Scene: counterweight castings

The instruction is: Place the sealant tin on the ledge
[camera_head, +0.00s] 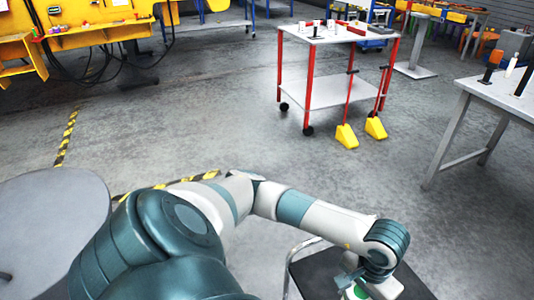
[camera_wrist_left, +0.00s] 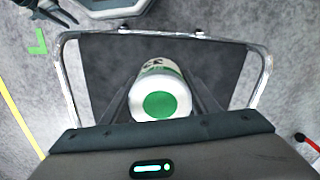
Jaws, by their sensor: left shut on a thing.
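The sealant tin is a white can with a green round mark on its end and green print on its side. In the left wrist view the tin (camera_wrist_left: 160,100) sits between the two dark fingers of my left gripper (camera_wrist_left: 163,103), which is shut on it. In the head view my left gripper (camera_head: 362,290) is at the bottom right, with a little of the tin's green showing; most of the tin is hidden. It is over a dark surface (camera_head: 413,284). I cannot tell which surface is the ledge. My right gripper is not in view.
A bent metal rail (camera_head: 289,268) borders the dark surface and shows around the tin in the wrist view (camera_wrist_left: 262,75). A round grey table (camera_head: 50,220) stands left, a red-legged cart (camera_head: 330,95) at the back, a workbench (camera_head: 500,90) right. The middle floor is clear.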

